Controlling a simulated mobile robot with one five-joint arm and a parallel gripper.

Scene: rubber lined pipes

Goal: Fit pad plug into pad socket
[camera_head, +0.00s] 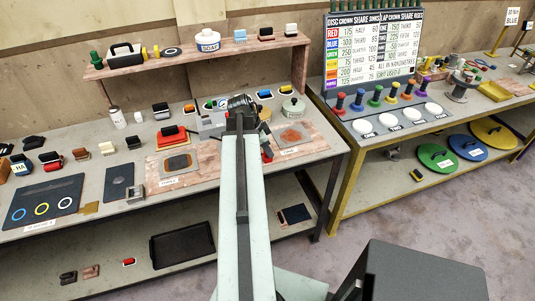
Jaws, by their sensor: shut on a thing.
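My arm reaches from the bottom middle to the left workbench. My gripper (238,104) is at its far end, over the back right part of the bench, just in front of a grey block (208,123). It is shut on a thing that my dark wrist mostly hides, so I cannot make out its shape. I cannot tell the pad plug or the pad socket for sure. A square plate with a dark pad (178,162) lies on a pinkish board left of my arm. A similar plate with an orange-brown pad (291,136) lies right of my arm.
A raised shelf (195,57) with a white labelled pot (208,40) stands behind my gripper. A red and black block (171,135) and a round lidded pot (293,107) stand nearby. A second bench (400,134) with a sign board (375,55) is at right.

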